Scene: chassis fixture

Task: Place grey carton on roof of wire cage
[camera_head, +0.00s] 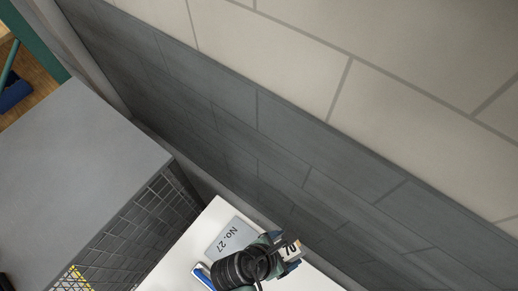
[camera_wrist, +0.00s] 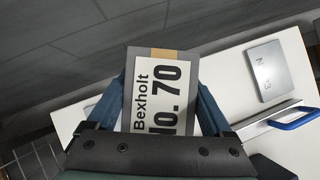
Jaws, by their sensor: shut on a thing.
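The grey carton (camera_wrist: 143,56) has a tan tape strip and a white label reading "Bexholt No. 70". My gripper (camera_wrist: 163,98) is shut on it, with a blue-green finger on each side. In the head view my gripper (camera_head: 283,252) is over the white surface, and only a small part of the carton (camera_head: 292,249) shows past the fingers. Whether the carton touches the surface below is not clear. The wire cage (camera_head: 128,232) stands at the left with dark mesh sides. Its flat grey roof (camera_head: 75,150) looks bare where it shows.
The white surface (camera_head: 180,250) bears a flat grey item marked "No. 27" (camera_head: 229,236) and a blue-handled thing (camera_wrist: 292,121). A dark grey and beige block wall (camera_head: 300,140) runs close behind. A green frame (camera_head: 42,38) stands beyond the cage at upper left.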

